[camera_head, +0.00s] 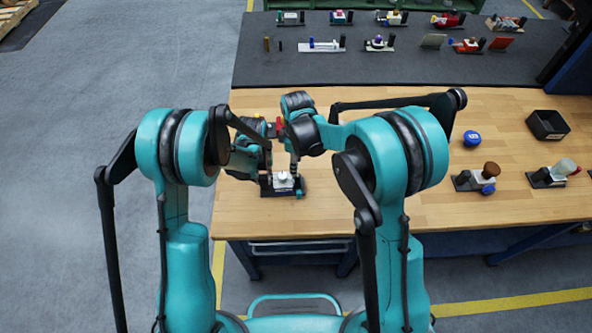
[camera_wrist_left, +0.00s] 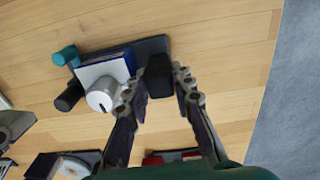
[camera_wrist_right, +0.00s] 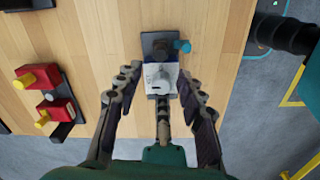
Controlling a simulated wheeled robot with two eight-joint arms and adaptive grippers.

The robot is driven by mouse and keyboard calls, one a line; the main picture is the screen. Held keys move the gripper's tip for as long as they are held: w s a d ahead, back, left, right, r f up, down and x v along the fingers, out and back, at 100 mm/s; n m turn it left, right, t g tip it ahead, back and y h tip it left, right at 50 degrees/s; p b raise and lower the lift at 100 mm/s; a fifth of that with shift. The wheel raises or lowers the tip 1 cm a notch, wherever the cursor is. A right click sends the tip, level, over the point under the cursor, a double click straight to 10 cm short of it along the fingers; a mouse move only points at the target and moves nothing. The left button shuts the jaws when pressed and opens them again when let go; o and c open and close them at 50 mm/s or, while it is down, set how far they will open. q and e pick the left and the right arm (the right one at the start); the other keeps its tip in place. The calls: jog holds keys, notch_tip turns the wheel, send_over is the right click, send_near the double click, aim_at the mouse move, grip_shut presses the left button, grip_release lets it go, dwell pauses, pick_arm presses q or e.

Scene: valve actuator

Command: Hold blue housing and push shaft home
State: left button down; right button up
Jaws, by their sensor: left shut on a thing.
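The housing (camera_wrist_left: 108,68), with a white top and blue sides, sits on a dark base plate (camera_wrist_left: 150,46) on the wooden bench. A pale round shaft or cap (camera_wrist_left: 103,94) with a dark slot stands at it. In the right wrist view the housing (camera_wrist_right: 158,76) shows white, its blue barely visible. My left gripper (camera_wrist_left: 160,80) is shut on a black block (camera_wrist_left: 159,74) at the plate's end, beside the housing. My right gripper (camera_wrist_right: 157,84) is open and empty, its fingers spread on either side of the housing from above. In the head view my arms partly hide the assembly (camera_head: 283,184).
A teal knob (camera_wrist_left: 66,55) and a black cylinder (camera_wrist_left: 70,97) stick out beside the housing. Red units with yellow knobs (camera_wrist_right: 58,118) stand nearby. A black bin (camera_head: 547,126), a blue-topped part (camera_head: 472,138) and other assemblies (camera_head: 478,178) stand at the right. The bench front edge is close.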

notch_tip(320, 180, up, 6)
jog(key=shift+f, duration=0.15)
dwell(0.3)
pick_arm(q)
jog(key=c, duration=1.2)
grip_release()
jog(key=shift+w+a, duration=0.1)
